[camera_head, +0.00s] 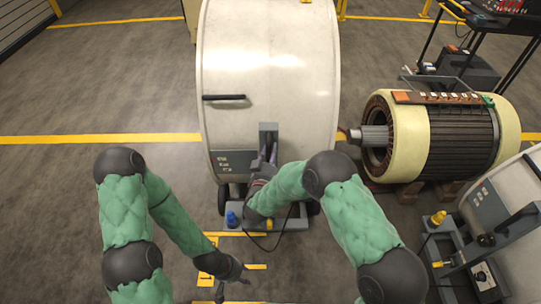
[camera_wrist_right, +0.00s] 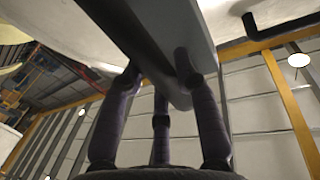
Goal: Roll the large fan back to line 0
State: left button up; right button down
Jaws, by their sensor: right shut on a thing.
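The large fan (camera_head: 268,70) is a big white drum on a low wheeled base, upright in the middle of the head view. My right gripper (camera_head: 264,168) is at the grey upright bracket (camera_head: 268,133) on its near side. In the right wrist view its dark fingers (camera_wrist_right: 160,95) close around a grey bar (camera_wrist_right: 150,40) of the fan. My left gripper (camera_head: 240,272) hangs low over the floor, apart from the fan, and its fingers are too small to read. Short yellow floor lines (camera_head: 255,266) lie in front of the base; their numbers are not legible.
A cream and dark motor (camera_head: 465,140) rests on wooden blocks at the right. Another white wheeled unit (camera_head: 510,215) stands at the lower right. A blue bottle-like item (camera_head: 232,219) is on the fan's base. The floor at left is clear.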

jog(key=shift+w+r, duration=0.1)
jog(key=shift+w, duration=0.15)
jog(key=c, duration=1.1)
grip_release()
jog(key=shift+w, duration=0.1)
jog(key=shift+o, duration=1)
jog(key=shift+w, duration=0.15)
jog(key=s+a, duration=0.2)
jog(key=s, duration=1)
jog(key=shift+a, duration=0.15)
